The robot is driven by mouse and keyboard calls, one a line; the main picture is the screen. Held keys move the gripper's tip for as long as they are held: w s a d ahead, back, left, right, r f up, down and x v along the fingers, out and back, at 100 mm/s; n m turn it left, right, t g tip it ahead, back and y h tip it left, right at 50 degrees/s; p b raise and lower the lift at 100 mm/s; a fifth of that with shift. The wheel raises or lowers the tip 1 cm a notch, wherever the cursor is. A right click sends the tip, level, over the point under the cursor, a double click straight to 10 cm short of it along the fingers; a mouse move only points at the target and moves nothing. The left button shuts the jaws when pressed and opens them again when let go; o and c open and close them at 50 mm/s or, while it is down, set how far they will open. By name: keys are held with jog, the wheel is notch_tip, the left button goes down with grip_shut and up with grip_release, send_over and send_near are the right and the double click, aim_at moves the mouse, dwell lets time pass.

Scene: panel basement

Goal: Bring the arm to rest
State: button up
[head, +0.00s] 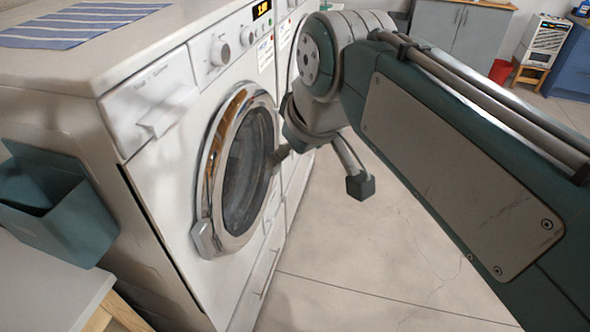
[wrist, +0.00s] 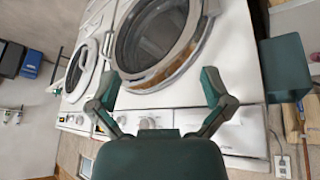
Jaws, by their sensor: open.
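My arm reaches across the right of the head view, bent in front of the washing machine (head: 165,150). My gripper (head: 322,170) hangs beside the machine's round chrome-rimmed door (head: 212,170), which looks shut. One finger overlaps the door's right edge in the picture; I cannot tell whether it touches. The other finger stands out over the floor. In the wrist view my gripper (wrist: 158,85) has its two fingers spread wide with nothing between them, and the door (wrist: 160,40) lies beyond them.
A second machine (wrist: 85,65) stands beside the first. A striped cloth (head: 75,25) lies on top of the near machine. A teal bin (head: 55,205) hangs on its left side, above a pale tabletop (head: 45,285). A red bucket (head: 500,71) stands far back. The tiled floor (head: 370,265) at centre is clear.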

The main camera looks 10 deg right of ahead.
jog(key=shift+s+d+f, duration=0.1)
jog(key=shift+s+f, duration=0.25)
jog(key=shift+s, duration=0.35)
jog(key=shift+d, duration=0.1)
jog(key=shift+f, duration=0.1)
jog(key=s+d+f+m, duration=0.2)
jog(key=s+f, duration=0.1)
jog(key=f, duration=0.2)
jog(key=s+d+f+m+h, duration=0.1)
jog(key=s+d+f+m, duration=0.2)
jog(key=f, duration=0.3)
jog(key=shift+s+f, duration=0.15)
jog(key=shift+s, duration=0.3)
